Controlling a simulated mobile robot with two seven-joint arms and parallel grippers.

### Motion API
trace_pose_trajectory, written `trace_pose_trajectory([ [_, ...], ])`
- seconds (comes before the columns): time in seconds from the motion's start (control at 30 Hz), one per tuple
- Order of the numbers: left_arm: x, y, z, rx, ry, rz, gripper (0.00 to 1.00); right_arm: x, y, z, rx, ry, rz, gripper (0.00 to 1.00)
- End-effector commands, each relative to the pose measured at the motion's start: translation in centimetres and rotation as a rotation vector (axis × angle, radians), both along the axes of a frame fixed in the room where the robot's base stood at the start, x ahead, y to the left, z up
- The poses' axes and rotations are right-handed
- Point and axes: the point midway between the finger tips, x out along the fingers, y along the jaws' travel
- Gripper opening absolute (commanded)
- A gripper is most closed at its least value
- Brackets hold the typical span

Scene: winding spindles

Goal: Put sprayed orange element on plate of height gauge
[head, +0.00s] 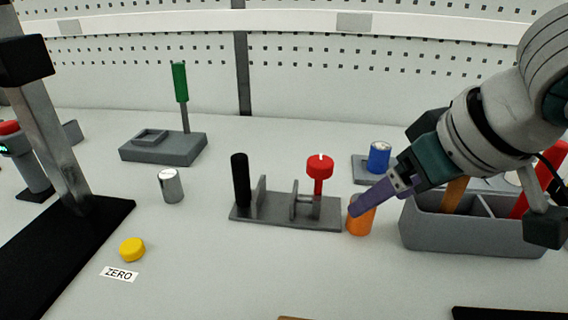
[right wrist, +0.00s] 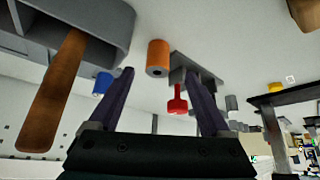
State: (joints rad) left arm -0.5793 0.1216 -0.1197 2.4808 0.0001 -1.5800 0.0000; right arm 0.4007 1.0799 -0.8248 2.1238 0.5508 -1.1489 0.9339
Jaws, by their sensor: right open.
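The orange element (head: 360,216) is a small upright cylinder on the table, just right of the grey fixture with the red knob. It also shows in the right wrist view (right wrist: 158,57), ahead between the fingertips, with a small dark hole in its end. My right gripper (head: 354,208) is open, its purple fingers reaching down from the right and overlapping the orange element in the head view. Whether they touch it I cannot tell. The height gauge (head: 50,110) stands at the left with a grey column and a black plate (head: 95,228), which looks bare. My left gripper is not in view.
The grey fixture (head: 270,215) stands beside the orange element. A grey bin (head: 430,235) with handled tools lies under my right arm. A blue cylinder (head: 379,156), a metal cylinder (head: 171,185) and a yellow button (head: 132,249) stand around.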

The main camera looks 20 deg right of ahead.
Motion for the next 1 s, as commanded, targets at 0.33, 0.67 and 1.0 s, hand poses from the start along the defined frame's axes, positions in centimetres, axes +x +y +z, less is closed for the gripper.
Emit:
trace_pose_trajectory([
  [0.33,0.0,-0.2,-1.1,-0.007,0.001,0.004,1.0,2.5,-0.2,-3.3,-0.002,-0.005,-0.001,0.81],
  [0.67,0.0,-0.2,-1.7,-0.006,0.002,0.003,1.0,4.1,-0.2,-5.6,-0.002,-0.006,0.004,0.81],
  [1.0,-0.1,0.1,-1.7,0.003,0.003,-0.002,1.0,4.1,-0.2,-5.5,-0.002,-0.006,0.004,0.59],
])
